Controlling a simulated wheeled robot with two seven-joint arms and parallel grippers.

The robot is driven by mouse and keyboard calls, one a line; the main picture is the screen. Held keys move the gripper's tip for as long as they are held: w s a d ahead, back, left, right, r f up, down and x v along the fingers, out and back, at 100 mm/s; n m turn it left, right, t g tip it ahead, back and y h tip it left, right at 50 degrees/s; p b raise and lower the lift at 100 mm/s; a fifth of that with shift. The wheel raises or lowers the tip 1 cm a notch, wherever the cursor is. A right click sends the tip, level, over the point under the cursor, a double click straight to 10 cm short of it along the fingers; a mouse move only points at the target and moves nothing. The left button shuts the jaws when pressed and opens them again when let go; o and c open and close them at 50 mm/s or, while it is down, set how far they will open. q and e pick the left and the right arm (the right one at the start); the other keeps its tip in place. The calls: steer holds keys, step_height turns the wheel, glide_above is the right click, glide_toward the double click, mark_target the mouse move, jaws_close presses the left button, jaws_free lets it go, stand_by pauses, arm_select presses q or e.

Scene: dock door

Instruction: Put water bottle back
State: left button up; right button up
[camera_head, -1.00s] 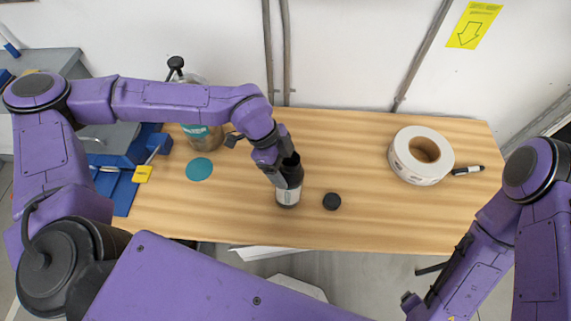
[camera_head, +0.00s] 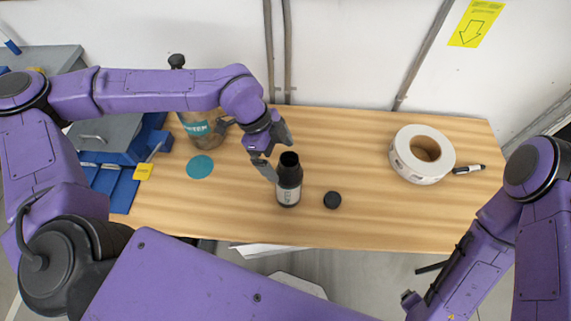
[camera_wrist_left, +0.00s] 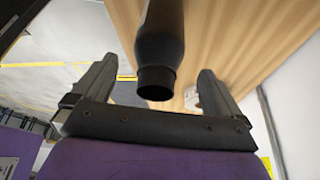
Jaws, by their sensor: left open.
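The black water bottle (camera_head: 289,190) with a grey label stands upright and uncapped on the wooden table. Its dark mouth faces up. A round black cap (camera_head: 332,200) lies just right of it on the table. My left gripper (camera_head: 274,153) is open and empty, above and slightly left of the bottle's mouth. In the left wrist view the bottle (camera_wrist_left: 162,45) shows its neck between the spread fingers (camera_wrist_left: 155,88), apart from them. A flat teal disc (camera_head: 200,167) lies on the table to the left. My right gripper (camera_head: 409,300) is low at the right, its jaws unclear.
A black marker (camera_head: 468,170) lies right of the roll. A teal-labelled jar (camera_head: 203,128) stands behind the disc, partly hidden by my arm. Blue bins (camera_head: 122,187) are at the left.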

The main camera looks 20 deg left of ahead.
arm_select(q)
steer(key=v, duration=0.7)
steer(key=shift+b, duration=0.3)
